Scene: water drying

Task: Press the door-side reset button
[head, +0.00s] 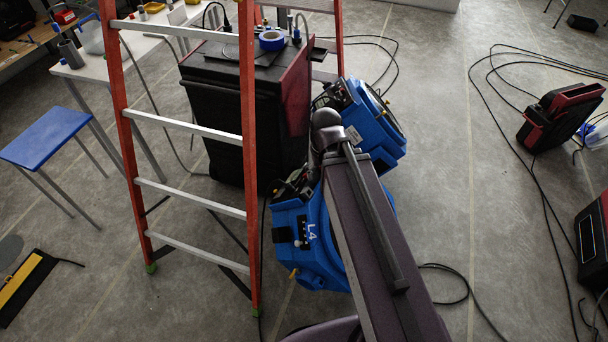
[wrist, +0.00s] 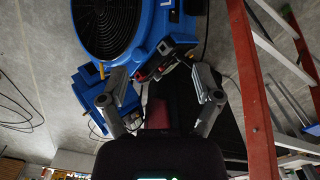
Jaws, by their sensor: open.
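No door and no clearly recognisable reset button shows in either view. A blue machine marked L4 (head: 310,255) stands on the floor, partly hidden behind my arm. A dark panel with small fittings (head: 290,190) is on its top. A second blue machine with a round grille (head: 372,120) stands behind it. In the wrist view, my gripper (wrist: 160,75) is open and empty, its fingers spread. A blue fan with a round grille (wrist: 108,28) is beyond the fingers, and a cluster of dark and red controls (wrist: 167,64) shows between them. Individual buttons are too small to tell.
A red stepladder (head: 190,125) stands left of the blue machines, close to them; it also shows in the wrist view (wrist: 256,100). A black case (head: 220,110) is behind it. Cables (head: 470,290) lie on the floor. A blue stool (head: 45,138) is at left. Floor at centre right is mostly clear.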

